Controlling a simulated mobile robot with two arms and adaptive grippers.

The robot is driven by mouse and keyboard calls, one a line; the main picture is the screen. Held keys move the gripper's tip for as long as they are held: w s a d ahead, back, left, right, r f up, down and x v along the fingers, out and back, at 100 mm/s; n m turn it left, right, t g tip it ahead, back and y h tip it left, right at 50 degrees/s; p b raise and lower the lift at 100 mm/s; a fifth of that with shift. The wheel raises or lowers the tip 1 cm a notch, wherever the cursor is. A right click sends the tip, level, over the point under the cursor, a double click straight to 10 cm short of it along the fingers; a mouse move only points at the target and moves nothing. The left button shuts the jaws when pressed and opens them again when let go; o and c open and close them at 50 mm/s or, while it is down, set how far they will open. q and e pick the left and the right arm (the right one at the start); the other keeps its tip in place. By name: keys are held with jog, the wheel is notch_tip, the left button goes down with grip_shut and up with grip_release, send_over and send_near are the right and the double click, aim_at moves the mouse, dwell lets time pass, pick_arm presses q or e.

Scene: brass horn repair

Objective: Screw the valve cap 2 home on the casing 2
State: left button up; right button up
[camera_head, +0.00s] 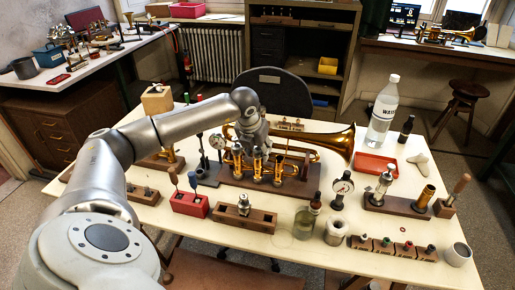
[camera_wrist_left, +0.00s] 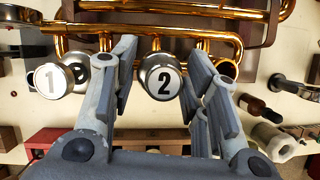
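The horn (camera_head: 335,142) lies on a wooden cradle on the white table, its bell to the right. My left gripper (camera_head: 255,158) is over its valve section and hides part of it. In the left wrist view, valve cap 2 (camera_wrist_left: 163,82), a silver cap with a white disc marked 2, sits between the two fingers of the left gripper (camera_wrist_left: 163,88). The fingers are apart, with a narrow gap showing beside the cap. The cap covers the top of casing 2, so its seating cannot be judged. My right gripper is not in view.
Cap 1 (camera_wrist_left: 50,80) is left of the fingers, and an open brass tube end (camera_wrist_left: 228,70) is close on the right. A red block (camera_head: 190,203), a wooden block (camera_head: 244,217), jars and dial gauges stand around the cradle. A water bottle (camera_head: 382,110) stands at the back right.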

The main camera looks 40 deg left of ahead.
pick_arm(q)
jog(key=c, duration=0.7)
jog(key=shift+a+m, duration=0.1)
jog(key=shift+m, duration=0.5)
jog(key=m+h+b, duration=0.1)
jog(key=m, duration=0.1)
jog(key=shift+m+h, duration=0.3)
jog(key=shift+m, duration=0.7)
jog(key=shift+h, duration=0.3)
jog(key=shift+a+m+h, duration=0.1)
jog(key=shift+m+h, duration=0.8)
jog(key=shift+m, duration=1.7)
jog(key=m+g, duration=0.1)
jog(key=m, duration=0.1)
jog(key=m+h, duration=0.1)
jog(key=m, duration=0.2)
jog(key=shift+w+a+g+h, duration=0.1)
jog(key=shift+g+h, duration=0.2)
jog(key=shift+g, duration=0.1)
